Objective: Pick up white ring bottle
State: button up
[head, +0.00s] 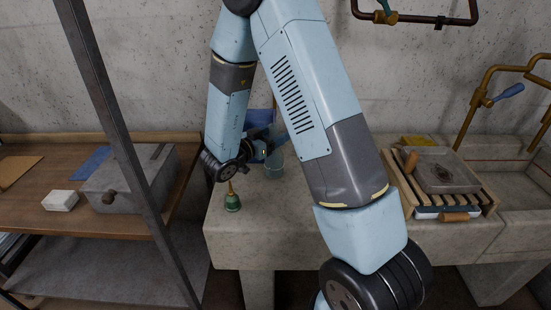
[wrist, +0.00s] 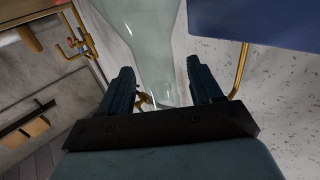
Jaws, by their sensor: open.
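A clear, pale glass vessel (head: 274,164) stands on the stone counter behind my arm in the head view. In the wrist view a clear glass vessel (wrist: 148,40) is wide at the top of the picture and narrows to a neck that lies between my fingers. My gripper (wrist: 160,75) is open, with one finger on each side of the neck and gaps visible. In the head view my gripper (head: 276,141) is small and partly hidden beside the glass. I cannot make out a white ring on it. A green bottle (head: 232,204) with a thin brownish neck stands nearer the front.
A blue panel or box (head: 258,120) stands behind the glass; a blue surface (wrist: 260,22) is close to my right finger. A slatted rack with a grey tray (head: 447,171) is at the right, beside a sink. A grey box (head: 130,180) sits on the left wooden table.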

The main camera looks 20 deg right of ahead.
jog(key=shift+c, duration=0.3)
grip_shut()
dwell(0.4)
